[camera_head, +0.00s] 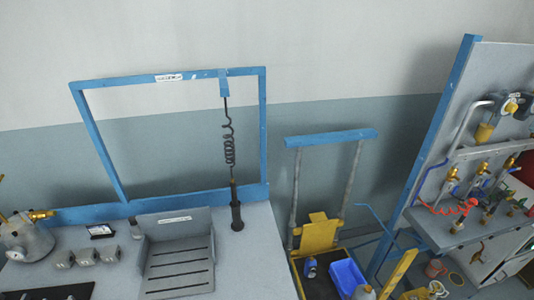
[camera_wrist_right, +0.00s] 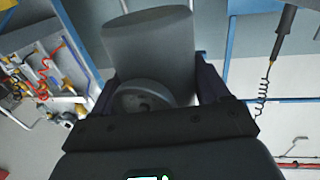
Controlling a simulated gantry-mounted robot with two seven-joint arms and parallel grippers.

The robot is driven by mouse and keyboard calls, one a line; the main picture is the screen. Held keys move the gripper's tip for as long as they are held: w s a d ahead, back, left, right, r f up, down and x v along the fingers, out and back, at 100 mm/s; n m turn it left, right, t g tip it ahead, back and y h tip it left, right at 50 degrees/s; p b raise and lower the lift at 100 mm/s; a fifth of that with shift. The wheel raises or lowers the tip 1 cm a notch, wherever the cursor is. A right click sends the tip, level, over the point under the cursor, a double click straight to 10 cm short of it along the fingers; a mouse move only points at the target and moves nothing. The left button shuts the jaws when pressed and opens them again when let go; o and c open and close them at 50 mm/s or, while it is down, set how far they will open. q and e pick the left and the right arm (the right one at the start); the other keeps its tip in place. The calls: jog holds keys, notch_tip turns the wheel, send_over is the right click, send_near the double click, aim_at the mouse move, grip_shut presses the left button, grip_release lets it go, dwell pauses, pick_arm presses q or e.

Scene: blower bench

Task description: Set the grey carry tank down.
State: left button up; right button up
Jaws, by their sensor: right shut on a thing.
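A grey cylinder, which looks like the grey carry tank (camera_wrist_right: 150,40), fills the middle of the right wrist view. Its round collared end (camera_wrist_right: 143,98) faces my wrist. My right gripper (camera_wrist_right: 155,82) has dark jaws on both sides of the tank and is shut on it. The surface under the tank is hidden, so I cannot tell whether it touches anything. In the head view I make out neither gripper. A small pale grey top (camera_head: 363,293) at the bottom edge is cut off, and I cannot tell what it belongs to.
A bench (camera_head: 262,250) with a slotted grey tray (camera_head: 180,268) and a metal pot (camera_head: 24,241) stands left. A coiled-cord tool (camera_head: 236,212) hangs from a blue frame (camera_head: 97,140). A cart (camera_head: 330,138) holds a blue bin (camera_head: 347,273). A valve panel (camera_head: 490,75) is right.

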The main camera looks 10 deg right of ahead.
jog(key=s+a+r+y+p, duration=0.1)
jog(key=a+r+p, duration=0.4)
jog(key=r, duration=0.8)
jog(key=s+a+r+n+y+p, duration=0.1)
jog(key=s+a+r+p, duration=0.1)
jog(key=a+r+p, duration=0.4)
jog(key=s+a+r+p, duration=0.1)
jog(key=a+r+p, duration=0.5)
jog(key=r+p, duration=0.6)
jog(key=shift+s+r+n+y, duration=0.3)
jog(key=shift+r+n+y, duration=0.1)
jog(key=shift+r, duration=4.2)
jog(key=shift+a, duration=0.1)
